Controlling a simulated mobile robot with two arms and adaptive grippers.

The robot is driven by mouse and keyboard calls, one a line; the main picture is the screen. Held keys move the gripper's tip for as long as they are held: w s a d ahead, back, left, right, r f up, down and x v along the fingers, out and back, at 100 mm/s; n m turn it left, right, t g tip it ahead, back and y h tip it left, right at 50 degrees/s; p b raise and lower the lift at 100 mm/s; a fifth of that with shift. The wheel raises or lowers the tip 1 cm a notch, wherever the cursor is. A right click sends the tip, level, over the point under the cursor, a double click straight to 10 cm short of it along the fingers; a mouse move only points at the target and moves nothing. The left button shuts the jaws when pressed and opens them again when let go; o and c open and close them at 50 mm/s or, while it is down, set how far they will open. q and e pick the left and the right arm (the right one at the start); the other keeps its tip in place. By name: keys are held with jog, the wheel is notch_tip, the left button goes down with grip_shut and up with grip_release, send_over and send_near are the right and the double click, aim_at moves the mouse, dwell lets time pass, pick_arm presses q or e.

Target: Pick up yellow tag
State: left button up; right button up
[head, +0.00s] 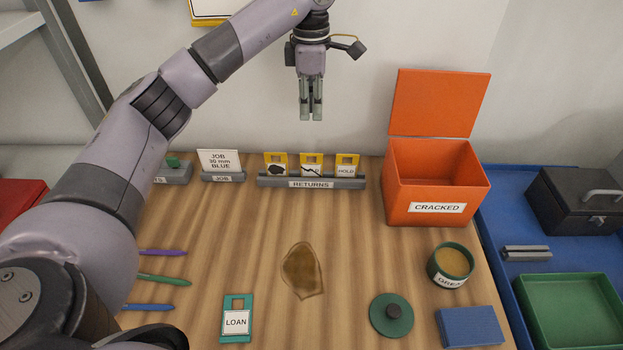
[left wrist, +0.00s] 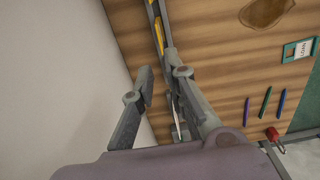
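Three yellow tags stand upright in the grey RETURNS rack (head: 272,182) at the back of the wooden table. The left tag (head: 276,158) has a dark blob picture, the middle tag (head: 312,158) a crack-like line, and the right tag (head: 346,160) reads HOLD. My left gripper (head: 311,118) points down in the air above the rack, near the wall, touching no tag. In the left wrist view its fingers (left wrist: 164,74) are apart with nothing held between them. Yellow tag edges (left wrist: 158,30) show beyond the fingertips there. My right gripper is out of view.
An orange CRACKED box (head: 437,185) with raised lid stands right of the rack. A JOB card (head: 218,160) stands left. A brown flake (head: 302,271), LOAN tag (head: 237,322), green disc (head: 391,313), round tin (head: 451,264), blue block (head: 470,326) and pens (head: 163,280) lie in front.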

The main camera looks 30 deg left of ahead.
pick_arm(q)
jog(key=p, duration=0.3)
send_near(312, 165)
notch_tip(312, 165, down, 5)
jog(key=shift+a+f, duration=0.1)
jog(key=shift+f, duration=0.05)
notch_tip(312, 165, down, 5)
jog(key=shift+r+p, duration=0.1)
jog(key=shift+p, duration=0.9)
jog(key=shift+f, duration=0.3)
jog(key=shift+c, duration=0.3)
grip_shut()
jog(key=shift+w+r, duration=0.1)
jog(key=shift+r, duration=0.05)
